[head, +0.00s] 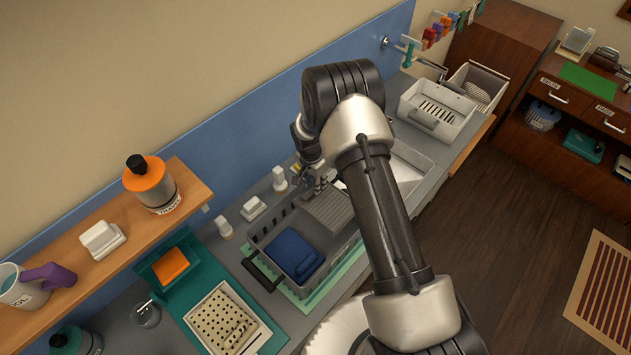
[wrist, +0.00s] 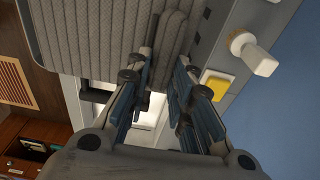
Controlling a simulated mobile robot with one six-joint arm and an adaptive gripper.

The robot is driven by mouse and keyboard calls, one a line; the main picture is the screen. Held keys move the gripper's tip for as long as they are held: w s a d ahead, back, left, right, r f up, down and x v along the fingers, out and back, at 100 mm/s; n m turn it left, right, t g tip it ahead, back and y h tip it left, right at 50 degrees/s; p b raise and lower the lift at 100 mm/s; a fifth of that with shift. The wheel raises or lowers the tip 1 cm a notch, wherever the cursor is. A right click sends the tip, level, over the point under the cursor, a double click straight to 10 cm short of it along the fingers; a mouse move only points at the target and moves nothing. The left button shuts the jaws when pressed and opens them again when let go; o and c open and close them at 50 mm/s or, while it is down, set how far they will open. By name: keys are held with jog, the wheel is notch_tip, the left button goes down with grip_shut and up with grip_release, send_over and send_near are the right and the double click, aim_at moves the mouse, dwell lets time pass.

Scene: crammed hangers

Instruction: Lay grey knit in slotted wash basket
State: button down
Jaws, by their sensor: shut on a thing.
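The grey ribbed knit (head: 328,208) is folded and sits at the far right end of the grey slotted basket (head: 258,238), over or in it; I cannot tell whether it rests on the bottom. A folded dark blue cloth (head: 293,254) lies in the basket beside it. My gripper (head: 318,183) is at the knit's far edge, partly hidden by my arm. In the wrist view my gripper (wrist: 158,98) is shut on a fold of the grey knit (wrist: 95,40), which spreads out to the left.
The basket stands on a pale green mat (head: 345,266). White bottles (head: 279,178) stand along the blue wall. A teal tray (head: 190,296) lies left, below a wooden shelf (head: 140,232). A white slotted bin (head: 440,100) stands farther right. My arm hides part of the sink.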

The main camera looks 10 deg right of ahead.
jog(key=shift+f+b, duration=6.55)
jog(key=shift+f, duration=0.35)
jog(key=c, duration=1.3)
grip_release()
jog(key=shift+r, duration=0.1)
jog(key=shift+c, duration=0.2)
jog(key=r, duration=0.7)
jog(key=a+r, duration=0.1)
jog(key=r, duration=0.3)
jog(key=shift+s+r, duration=0.3)
jog(key=shift+s, duration=0.05)
jog(key=shift+r+p, duration=1.65)
jog(key=shift+r, duration=2.05)
